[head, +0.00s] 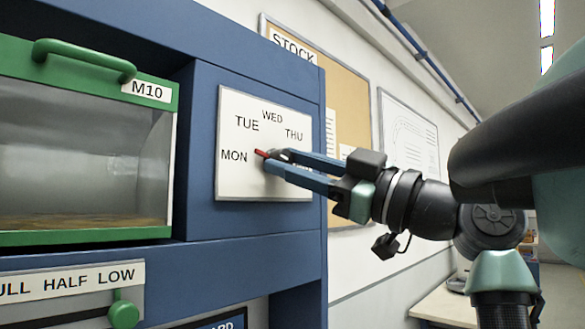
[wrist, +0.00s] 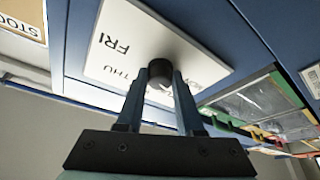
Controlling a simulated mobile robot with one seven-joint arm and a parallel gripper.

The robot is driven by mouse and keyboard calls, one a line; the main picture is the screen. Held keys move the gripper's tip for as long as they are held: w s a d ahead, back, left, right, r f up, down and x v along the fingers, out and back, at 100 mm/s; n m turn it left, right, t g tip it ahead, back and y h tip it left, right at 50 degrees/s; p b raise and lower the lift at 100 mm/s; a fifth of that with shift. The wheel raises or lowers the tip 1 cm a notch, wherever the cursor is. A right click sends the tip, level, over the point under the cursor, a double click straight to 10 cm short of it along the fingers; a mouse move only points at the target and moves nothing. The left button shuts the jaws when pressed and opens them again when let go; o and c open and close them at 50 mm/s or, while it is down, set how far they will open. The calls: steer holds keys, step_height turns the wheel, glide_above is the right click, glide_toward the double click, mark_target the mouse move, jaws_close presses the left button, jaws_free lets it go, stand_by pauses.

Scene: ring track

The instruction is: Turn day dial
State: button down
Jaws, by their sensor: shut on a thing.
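The day dial is a white plate (head: 235,184) on the blue cabinet front, lettered MON, TUE, WED and THU in the head view. FRI is hard to make out behind my gripper there, but FRI and THU show on the plate in the wrist view (wrist: 112,66). A red pointer (head: 261,153) sticks out to the left towards MON. The dark round knob (wrist: 160,84) sits between my fingertips. My gripper (head: 277,160) reaches in from the right and is shut on the knob, one finger on each side. My fingers hide most of the knob in the head view.
A green-framed clear bin (head: 80,155) marked M10 sits left of the dial, its handle (head: 85,60) jutting out. Below is a FULL HALF LOW slider with a green knob (head: 123,314). A STOCK board (head: 345,100) hangs on the wall behind.

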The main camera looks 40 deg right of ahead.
steer(key=shift+d+r+n+g+y+p, duration=0.1)
steer(key=shift+n+g+y+p, duration=0.5)
steer(key=shift+n, duration=1.4)
steer(key=c, duration=0.5)
jaws_free()
steer(key=shift+c, duration=0.2)
steer(key=b+v, duration=0.4)
steer(key=v, duration=0.9)
steer(key=shift+b, duration=0.35)
steer(key=shift+d, duration=0.1)
